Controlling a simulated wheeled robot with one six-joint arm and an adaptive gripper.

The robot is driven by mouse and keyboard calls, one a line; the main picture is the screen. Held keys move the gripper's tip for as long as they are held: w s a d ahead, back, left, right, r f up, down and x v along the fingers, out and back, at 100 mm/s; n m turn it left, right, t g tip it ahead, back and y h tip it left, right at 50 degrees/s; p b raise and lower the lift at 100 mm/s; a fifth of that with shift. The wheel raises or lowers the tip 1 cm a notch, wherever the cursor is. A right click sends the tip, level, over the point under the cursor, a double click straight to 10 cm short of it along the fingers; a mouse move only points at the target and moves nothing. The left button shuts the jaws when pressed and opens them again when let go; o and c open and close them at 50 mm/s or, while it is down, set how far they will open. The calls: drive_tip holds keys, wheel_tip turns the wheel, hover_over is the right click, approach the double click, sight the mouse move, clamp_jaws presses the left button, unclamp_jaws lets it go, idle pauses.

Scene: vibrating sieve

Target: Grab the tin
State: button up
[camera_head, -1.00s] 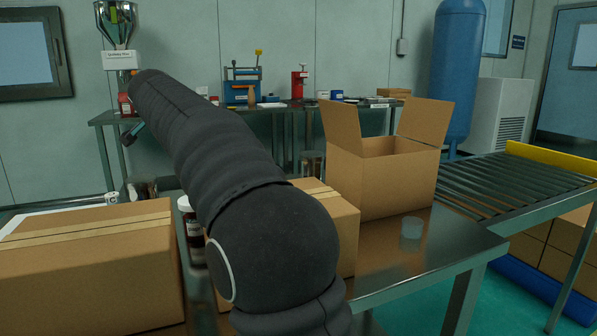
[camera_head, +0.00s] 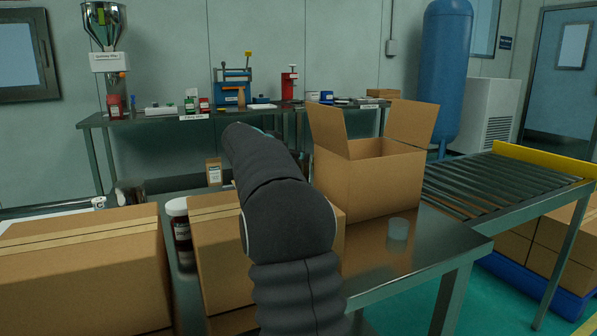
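No object is clearly marked as the tin. A small pale, round container (camera_head: 398,229) stands on the metal table to the right of my arm, in front of the open carton. A dark jar with a white lid (camera_head: 180,222) stands between two closed cardboard boxes, left of my arm. My black-sleeved arm rises through the middle of the view and points away toward the back bench. Its far end hides my gripper, so I cannot see its fingers or whether it holds anything.
Closed boxes (camera_head: 85,265) (camera_head: 215,250) crowd the table's left and middle. An open carton (camera_head: 370,180) stands at right, beside a roller conveyor (camera_head: 490,190). The back bench (camera_head: 160,120) holds several bottles and devices. Bare tabletop (camera_head: 430,245) lies at front right.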

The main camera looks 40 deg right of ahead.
sight(305, 168)
drive_tip(key=shift+p+x, duration=0.65)
drive_tip(key=shift+x, duration=2.45)
drive_tip(key=shift+a+f, duration=0.1)
drive_tip(key=shift+f, duration=0.05)
drive_tip(key=c, duration=1.3)
